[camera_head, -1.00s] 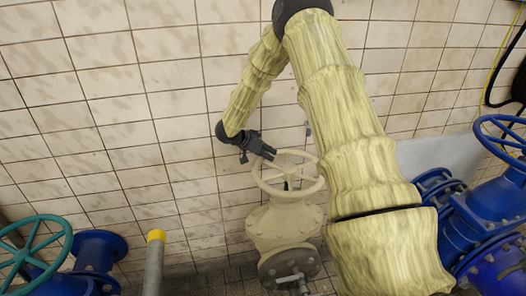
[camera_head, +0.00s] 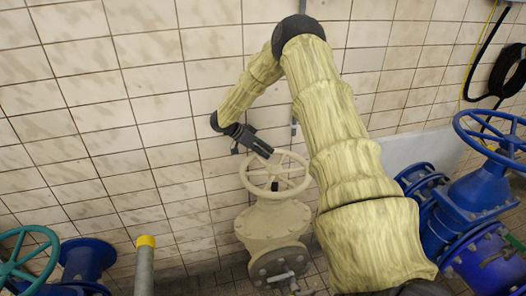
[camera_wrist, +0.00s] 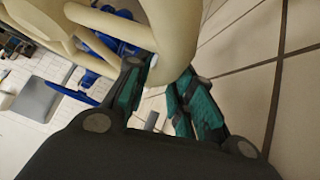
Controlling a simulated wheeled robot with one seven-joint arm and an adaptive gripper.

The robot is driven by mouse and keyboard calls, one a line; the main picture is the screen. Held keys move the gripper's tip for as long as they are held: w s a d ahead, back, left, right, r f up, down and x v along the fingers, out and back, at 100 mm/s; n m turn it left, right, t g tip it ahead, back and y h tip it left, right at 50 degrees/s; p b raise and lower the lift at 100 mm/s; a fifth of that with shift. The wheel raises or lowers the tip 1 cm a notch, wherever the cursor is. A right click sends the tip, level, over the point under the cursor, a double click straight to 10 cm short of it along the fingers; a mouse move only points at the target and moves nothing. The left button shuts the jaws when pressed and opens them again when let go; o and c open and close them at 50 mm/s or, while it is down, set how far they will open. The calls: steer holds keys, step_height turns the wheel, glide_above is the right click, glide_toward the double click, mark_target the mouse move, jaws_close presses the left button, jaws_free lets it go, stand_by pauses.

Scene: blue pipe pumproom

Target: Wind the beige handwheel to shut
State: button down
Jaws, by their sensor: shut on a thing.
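The beige handwheel (camera_head: 252,182) sits on top of a beige valve body (camera_head: 272,222) in front of the tiled wall. My gripper (camera_head: 268,153) reaches in from the upper left to the wheel's back rim. In the wrist view my gripper (camera_wrist: 160,95) has its two teal-padded fingers on either side of the thick beige rim (camera_wrist: 178,40), shut on it. The wheel's spokes show at the upper left of the wrist view. The wheel's right edge lies close to my arm in the head view.
A blue valve with a blue handwheel (camera_head: 500,140) stands at the right. A teal handwheel (camera_head: 22,262) and blue pipe flange (camera_head: 85,262) are at the lower left. A grey post with a yellow cap (camera_head: 146,241) stands left of the beige valve. The tiled wall is close behind.

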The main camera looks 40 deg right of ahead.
steer(key=shift+w+d+r, duration=0.1)
steer(key=shift+d+r, duration=0.05)
steer(key=c, duration=1.5)
jaws_free()
steer(key=shift+c, duration=0.2)
steer(key=shift+o, duration=1.4)
steer(key=v, duration=1.1)
steer(key=shift+w+a+r, duration=0.2)
steer(key=shift+w+a, duration=0.05)
steer(key=shift+a, duration=0.05)
steer(key=shift+c, duration=0.3)
